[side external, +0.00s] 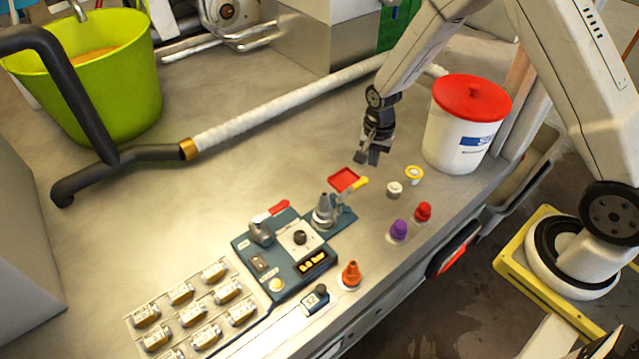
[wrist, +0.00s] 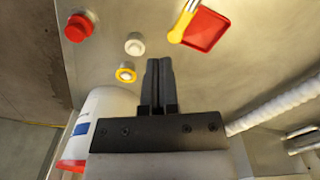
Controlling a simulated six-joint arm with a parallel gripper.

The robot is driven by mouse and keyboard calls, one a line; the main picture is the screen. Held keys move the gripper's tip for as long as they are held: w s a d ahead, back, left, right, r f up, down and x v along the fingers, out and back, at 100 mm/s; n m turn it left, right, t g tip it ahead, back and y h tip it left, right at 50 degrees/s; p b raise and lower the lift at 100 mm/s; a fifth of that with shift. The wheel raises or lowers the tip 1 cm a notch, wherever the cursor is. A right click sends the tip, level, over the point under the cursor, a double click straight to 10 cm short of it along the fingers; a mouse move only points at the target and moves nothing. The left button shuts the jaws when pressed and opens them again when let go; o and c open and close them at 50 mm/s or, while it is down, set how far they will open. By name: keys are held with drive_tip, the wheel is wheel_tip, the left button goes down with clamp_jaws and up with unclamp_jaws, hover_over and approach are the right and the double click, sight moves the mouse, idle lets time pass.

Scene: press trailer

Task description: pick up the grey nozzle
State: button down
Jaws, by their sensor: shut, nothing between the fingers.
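The grey nozzle (side external: 324,211) is a cone that stands upright at the right end of the blue-grey press device (side external: 287,254) in the side view. I cannot make it out in the wrist view. My gripper (side external: 367,158) is above the table, up and to the right of the nozzle in the side view and apart from it. Its fingers are together and empty, as the wrist view (wrist: 158,62) also shows.
A small red tray (side external: 343,179) lies beside the nozzle. White, yellow, red and purple knobs (side external: 399,230) and an orange nozzle (side external: 351,273) stand nearby. A red-lidded white bucket (side external: 457,140) is right of my gripper. A white-wrapped pipe (side external: 290,104) crosses behind.

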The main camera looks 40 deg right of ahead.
drive_tip(key=shift+c, duration=1)
unclamp_jaws()
drive_tip(key=shift+d, duration=0.1)
drive_tip(key=w+f+n+t, duration=0.1)
drive_tip(key=f+n+t, duration=0.1)
drive_tip(key=n, duration=0.2)
drive_tip(key=w+d+f+n+t+y, duration=0.1)
drive_tip(key=f+n+t, duration=0.1)
drive_tip(key=f+n, duration=0.1)
drive_tip(key=w+d+f+n+t+y, duration=0.1)
drive_tip(key=f+n+t, duration=0.1)
drive_tip(key=n, duration=0.4)
drive_tip(key=shift+w+d+f+t, duration=0.15)
drive_tip(key=shift+f+t, duration=0.15)
drive_tip(key=s+a+r+n+t+y, duration=0.1)
drive_tip(key=s+a+n+t+y, duration=0.1)
drive_tip(key=s+a+n+y, duration=0.4)
drive_tip(key=a+n+y, duration=0.1)
drive_tip(key=n+y, duration=0.1)
drive_tip(key=n, duration=0.1)
drive_tip(key=shift+a+r+y, duration=0.15)
drive_tip(key=shift+a+y, duration=0.1)
drive_tip(key=shift+y, duration=0.05)
